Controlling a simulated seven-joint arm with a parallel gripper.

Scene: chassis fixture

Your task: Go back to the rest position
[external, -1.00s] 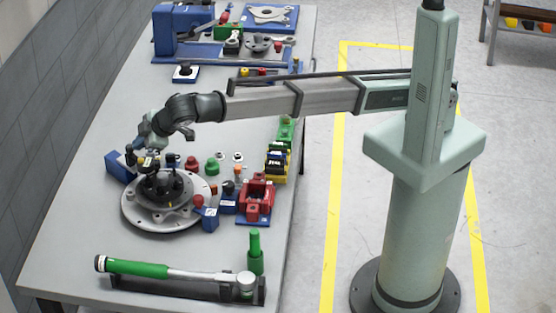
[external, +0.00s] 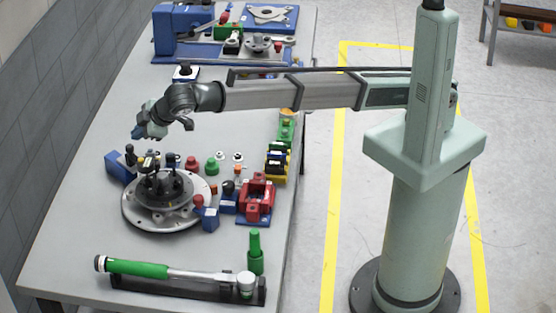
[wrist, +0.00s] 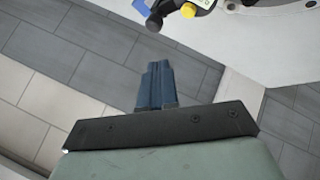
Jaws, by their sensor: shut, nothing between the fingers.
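My gripper (external: 137,132) is raised above the left part of the grey table (external: 70,215), behind and above the round chassis fixture (external: 135,217). It is apart from everything. In the wrist view its dark blue fingers (wrist: 155,86) are together with nothing between them. The fixture is a pale round plate with a dark hub (external: 165,187) on top. A dark knob and a yellow-capped part (wrist: 188,10) show at the top of the wrist view, beyond the fingertips.
Blue blocks (external: 118,165), a red fixture (external: 256,197) and green parts (external: 211,166) stand around the plate. A green-handled torque wrench (external: 140,268) lies in front. A blue vise (external: 180,30) stands at the back. The air around my gripper is clear.

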